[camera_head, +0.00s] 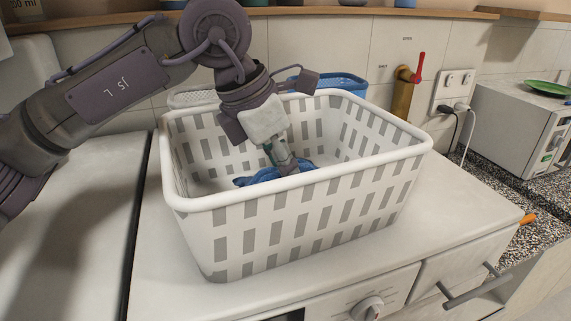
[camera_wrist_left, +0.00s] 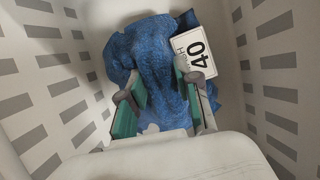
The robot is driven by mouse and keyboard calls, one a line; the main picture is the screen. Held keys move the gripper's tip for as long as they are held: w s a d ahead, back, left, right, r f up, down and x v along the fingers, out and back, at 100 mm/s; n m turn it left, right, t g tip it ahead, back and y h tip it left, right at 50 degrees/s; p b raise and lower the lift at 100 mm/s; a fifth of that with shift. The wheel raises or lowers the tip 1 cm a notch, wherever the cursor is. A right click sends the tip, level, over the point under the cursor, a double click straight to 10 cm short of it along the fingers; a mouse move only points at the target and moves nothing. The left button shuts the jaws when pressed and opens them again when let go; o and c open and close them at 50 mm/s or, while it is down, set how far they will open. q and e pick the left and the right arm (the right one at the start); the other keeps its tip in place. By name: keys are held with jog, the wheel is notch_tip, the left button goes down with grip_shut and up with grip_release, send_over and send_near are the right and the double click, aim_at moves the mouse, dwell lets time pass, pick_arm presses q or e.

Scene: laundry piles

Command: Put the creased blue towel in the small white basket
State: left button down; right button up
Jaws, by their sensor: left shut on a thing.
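A creased blue towel (camera_head: 272,174) lies low inside the large white slatted basket (camera_head: 300,186), its lower part hidden by the front wall in the head view. In the left wrist view the towel (camera_wrist_left: 150,62) is bunched up, with a white tag (camera_wrist_left: 194,56) reading 40 at its right. My left gripper (camera_head: 284,164) reaches down into the basket. Its green-padded fingers (camera_wrist_left: 166,92) are shut on the towel, with cloth between them. My right gripper is in neither view.
A small white basket (camera_head: 193,98) and a blue basket (camera_head: 337,82) stand behind the large basket, partly hidden by it. A yellow pipe with a red tap (camera_head: 405,88) and a socket with plugs (camera_head: 455,92) are on the wall at the right. The worktop's right front is clear.

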pick_arm(q)
jog(key=shift+d+f, duration=0.1)
jog(key=shift+f, duration=0.05)
jog(key=c, duration=0.8)
grip_release()
jog(key=shift+r, duration=0.35)
jog(key=v, duration=1.1)
jog(key=shift+r+b, duration=0.35)
jog(key=shift+b, duration=0.05)
jog(key=shift+s, duration=0.1)
